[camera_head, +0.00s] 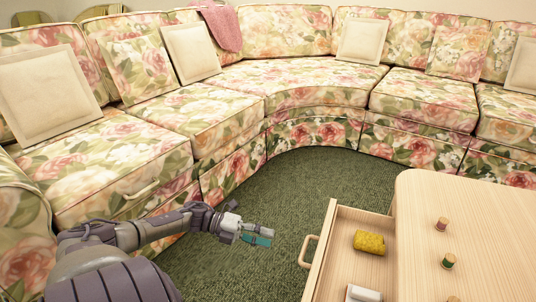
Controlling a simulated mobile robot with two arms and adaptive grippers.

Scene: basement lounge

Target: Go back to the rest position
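My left arm comes in from the lower left, and my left gripper (258,234) is over the green carpet, left of the wooden table's open drawer (333,234). Its fingers point right, towards the drawer handle, and are apart from it. Teal shows at the fingertips; I cannot tell if it is part of the gripper or a thing held, nor whether the fingers are open. My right gripper is not in view.
The wooden table (490,230) bears small spools (449,261). Its drawer holds a yellow block-like thing (369,242) and a white thing (363,293), cut off below. A floral sofa (310,85) curves around the carpet (300,185). The carpet between is clear.

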